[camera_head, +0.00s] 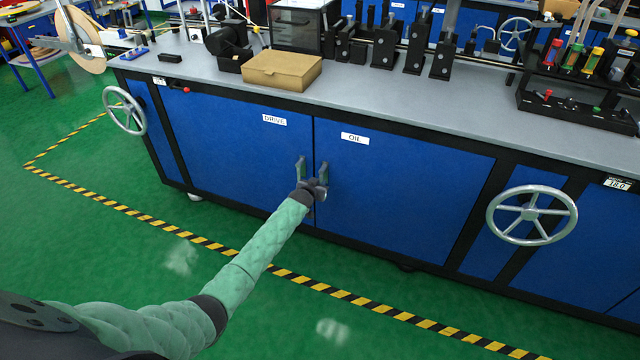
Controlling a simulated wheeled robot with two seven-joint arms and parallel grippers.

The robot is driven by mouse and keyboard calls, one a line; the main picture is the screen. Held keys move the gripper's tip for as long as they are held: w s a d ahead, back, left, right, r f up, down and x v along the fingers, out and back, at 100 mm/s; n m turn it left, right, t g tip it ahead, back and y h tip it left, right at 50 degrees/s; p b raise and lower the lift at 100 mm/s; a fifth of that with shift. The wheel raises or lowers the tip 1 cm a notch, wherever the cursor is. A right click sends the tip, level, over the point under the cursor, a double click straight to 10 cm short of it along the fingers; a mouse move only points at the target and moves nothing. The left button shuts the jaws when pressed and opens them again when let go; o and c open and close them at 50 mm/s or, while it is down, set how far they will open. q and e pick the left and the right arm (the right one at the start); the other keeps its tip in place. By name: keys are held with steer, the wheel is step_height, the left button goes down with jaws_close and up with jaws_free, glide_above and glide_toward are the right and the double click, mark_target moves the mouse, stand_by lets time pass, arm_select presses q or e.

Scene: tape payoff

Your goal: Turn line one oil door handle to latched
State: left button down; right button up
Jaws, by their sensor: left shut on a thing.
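The blue oil door (400,195), labelled OIL (355,138), is closed on the front of the long bench. Its grey handle (324,172) stands near the door's left edge and looks roughly upright. My left gripper (319,185) is at this handle, shut on it, and hides its lower part. The drive door (225,150) is to the left, closed, with its own grey handle (301,166) close beside my gripper. My right gripper is not in view.
A handwheel (532,215) juts out right of the oil door, and another (124,110) at the bench's left end. A cardboard box (282,70) sits on the worktop (400,98). Yellow-black floor tape (300,279) runs along the bench; the green floor is clear.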

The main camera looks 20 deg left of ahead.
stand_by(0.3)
arm_select(q)
steer(key=c, duration=1.4)
jaws_free()
steer(key=shift+s, duration=0.15)
steer(key=v, duration=0.7)
steer(key=shift+s, duration=0.25)
steer(key=shift+r, duration=0.15)
